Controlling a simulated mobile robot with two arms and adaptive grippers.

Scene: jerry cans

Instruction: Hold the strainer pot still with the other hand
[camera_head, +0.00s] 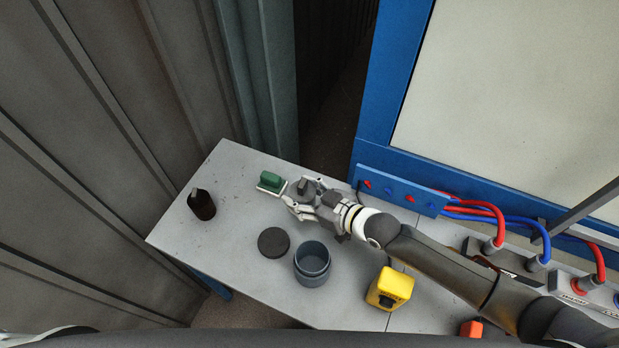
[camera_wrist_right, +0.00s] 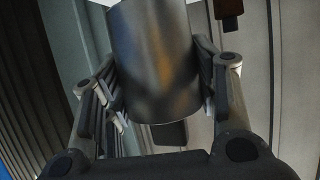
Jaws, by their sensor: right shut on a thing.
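My right gripper (camera_head: 288,196) reaches in from the right over the table and is shut on a grey metal cylinder, which shows between the fingers in the right wrist view (camera_wrist_right: 155,60). In the head view the hand covers most of this cylinder. I cannot tell if it is the strainer pot. An open blue-grey pot (camera_head: 312,264) stands upright on the table, apart from the hand. A dark round lid (camera_head: 273,242) lies beside it. A green block-like thing (camera_head: 271,181) is just beyond the fingertips. My left gripper is not in view.
The grey table (camera_head: 240,165) holds a dark brown bottle (camera_head: 202,204) at the left and a yellow can (camera_head: 390,288) at the front right. An orange thing (camera_head: 471,329) is near the lower edge. Red and blue hoses (camera_head: 490,212) run along the right. The table's left part is mostly clear.

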